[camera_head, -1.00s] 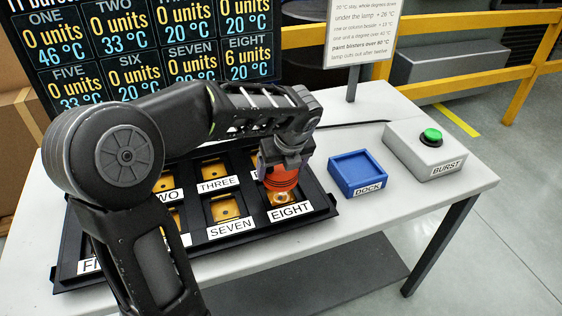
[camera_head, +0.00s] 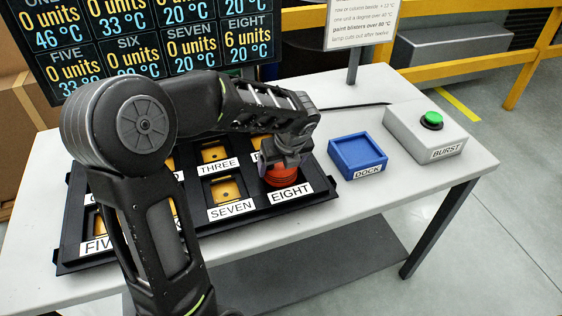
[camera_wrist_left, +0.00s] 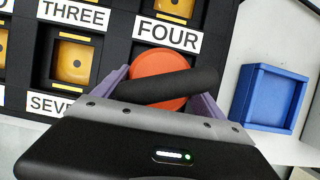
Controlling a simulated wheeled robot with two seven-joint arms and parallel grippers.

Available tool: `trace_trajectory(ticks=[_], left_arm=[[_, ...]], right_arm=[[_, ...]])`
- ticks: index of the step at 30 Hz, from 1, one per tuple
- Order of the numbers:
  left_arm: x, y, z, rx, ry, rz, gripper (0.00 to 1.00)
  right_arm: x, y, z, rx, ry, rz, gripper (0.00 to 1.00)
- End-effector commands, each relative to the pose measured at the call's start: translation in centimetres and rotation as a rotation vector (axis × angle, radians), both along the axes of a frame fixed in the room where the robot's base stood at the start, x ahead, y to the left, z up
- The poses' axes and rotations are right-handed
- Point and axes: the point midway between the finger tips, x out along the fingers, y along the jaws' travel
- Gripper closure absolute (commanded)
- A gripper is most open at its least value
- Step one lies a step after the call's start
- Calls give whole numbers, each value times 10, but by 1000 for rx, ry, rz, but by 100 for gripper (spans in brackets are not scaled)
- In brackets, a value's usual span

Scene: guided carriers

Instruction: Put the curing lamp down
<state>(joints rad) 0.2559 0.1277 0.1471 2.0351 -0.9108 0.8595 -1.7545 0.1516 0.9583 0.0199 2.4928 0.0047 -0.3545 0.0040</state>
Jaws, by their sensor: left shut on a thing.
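The curing lamp is an orange-red round body (camera_head: 282,177) with a black bar handle, which shows in the left wrist view (camera_wrist_left: 178,86). My left gripper (camera_head: 287,158) is shut on this handle from above. The lamp sits at the pocket labelled EIGHT, at the near right corner of the black tray (camera_head: 322,208), and covers that pocket. I cannot tell whether its underside touches the tray. The blue square dock (camera_head: 358,154), labelled DOCK, stands empty just right of the tray. My right gripper is out of view.
A grey box labelled BURST (camera_head: 424,142) with a green button (camera_head: 432,120) stands right of the dock. A dark display board (camera_head: 150,40) rises behind the tray; its EIGHT entry reads 6 units, 20 °C. A sign stands at the back. The front right table top is bare.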

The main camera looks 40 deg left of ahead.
Motion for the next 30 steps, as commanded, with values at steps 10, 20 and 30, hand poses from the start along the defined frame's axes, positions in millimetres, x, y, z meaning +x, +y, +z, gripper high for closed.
trace_trajectory(ticks=[10,20,30], left_arm=[[0,0,-2,0,0,0,0],[0,0,2,0,-1,0,0],[-9,-15,47,1,-7,-1,0]], right_arm=[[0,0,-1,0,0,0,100],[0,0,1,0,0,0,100],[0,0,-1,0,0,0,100]])
